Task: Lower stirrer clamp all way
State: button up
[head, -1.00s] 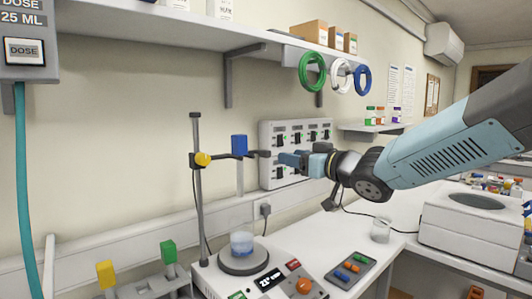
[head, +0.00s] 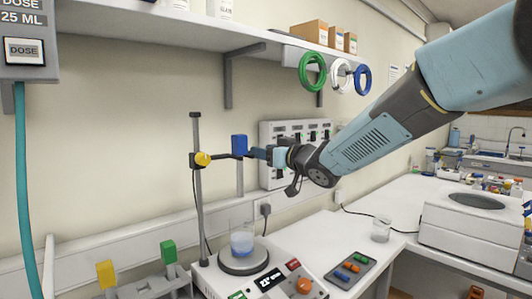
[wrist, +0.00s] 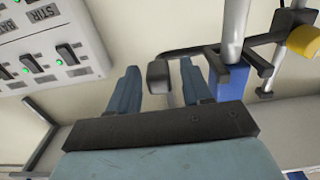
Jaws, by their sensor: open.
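The stirrer clamp is a dark horizontal arm on a grey upright rod (head: 198,220), with a yellow knob (head: 203,159) at the rod and a blue stirrer body (head: 239,145) on it. A dark handle end (wrist: 158,76) of the clamp lies between my gripper's fingers in the wrist view. My gripper (head: 262,153) is open around this end, at the clamp's right side. The clamp sits high on the rod. A beaker with pale blue liquid (head: 242,243) stands on the hotplate (head: 243,259) below it.
A switch panel (head: 277,175) is on the wall behind my gripper. A shelf with hanging coloured rings (head: 313,71) is above. A tray with coloured buttons (head: 350,270) and a small empty beaker (head: 380,230) are on the bench at right.

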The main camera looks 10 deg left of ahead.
jog(key=shift+c, duration=0.5)
grip_shut()
